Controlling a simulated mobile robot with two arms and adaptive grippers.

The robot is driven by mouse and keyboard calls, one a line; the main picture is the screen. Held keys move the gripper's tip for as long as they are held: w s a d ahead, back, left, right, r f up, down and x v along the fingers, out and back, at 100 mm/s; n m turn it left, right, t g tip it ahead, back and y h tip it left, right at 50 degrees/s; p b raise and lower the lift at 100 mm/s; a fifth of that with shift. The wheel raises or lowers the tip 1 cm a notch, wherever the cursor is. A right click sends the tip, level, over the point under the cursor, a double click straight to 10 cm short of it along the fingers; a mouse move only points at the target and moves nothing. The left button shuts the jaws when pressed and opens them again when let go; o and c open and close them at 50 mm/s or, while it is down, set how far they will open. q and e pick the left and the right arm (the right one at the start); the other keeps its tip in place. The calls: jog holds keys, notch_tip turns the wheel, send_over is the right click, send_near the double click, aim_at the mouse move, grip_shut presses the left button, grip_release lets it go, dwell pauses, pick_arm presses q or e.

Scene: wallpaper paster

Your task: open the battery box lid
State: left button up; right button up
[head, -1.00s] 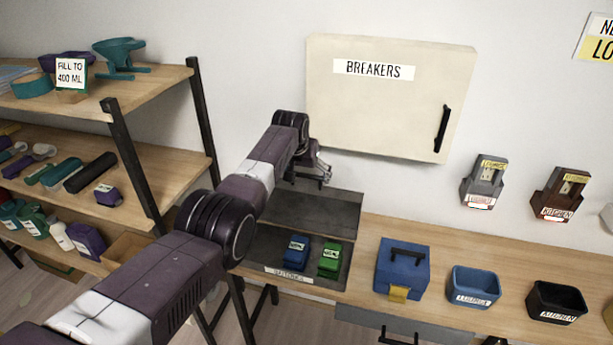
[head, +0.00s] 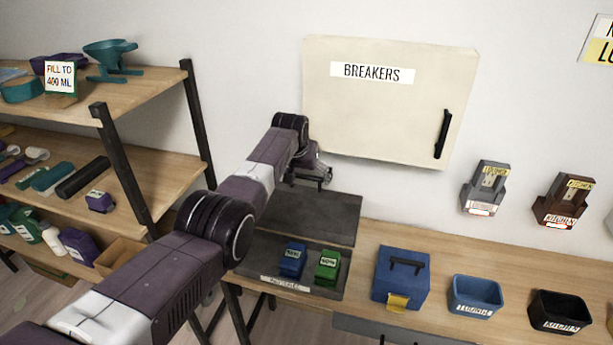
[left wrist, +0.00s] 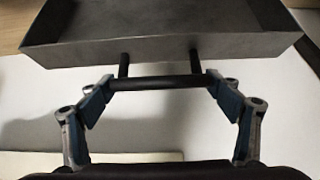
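The dark battery box (head: 254,275) sits at the left end of the bench, with its label on its front. Its lid (head: 310,215) stands swung back towards the wall, and the inside of the box shows. A blue battery (head: 293,260) and a green battery (head: 328,266) stand in it. My left gripper (head: 323,176) is behind the lid's far edge, close to the wall. In the left wrist view the black bar handle (left wrist: 158,82) on the lid's edge (left wrist: 160,48) spans between my spread fingers, near both tips; contact is unclear. My right gripper is out of view.
The breaker cabinet (head: 390,115) hangs on the wall just above my left gripper. A blue toolbox (head: 402,277), a blue bin (head: 475,296) and a black bin (head: 558,312) stand right of the box. Shelving (head: 160,170) is at the left.

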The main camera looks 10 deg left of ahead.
pick_arm(q)
jog(key=shift+o, duration=1.1)
jog(key=shift+f, duration=0.1)
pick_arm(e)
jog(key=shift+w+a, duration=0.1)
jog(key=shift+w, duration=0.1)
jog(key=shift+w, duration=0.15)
pick_arm(q)
jog(key=shift+r, duration=0.2)
jog(key=v, duration=1.1)
jog(key=shift+s+r, duration=0.2)
jog(key=shift+r, duration=0.1)
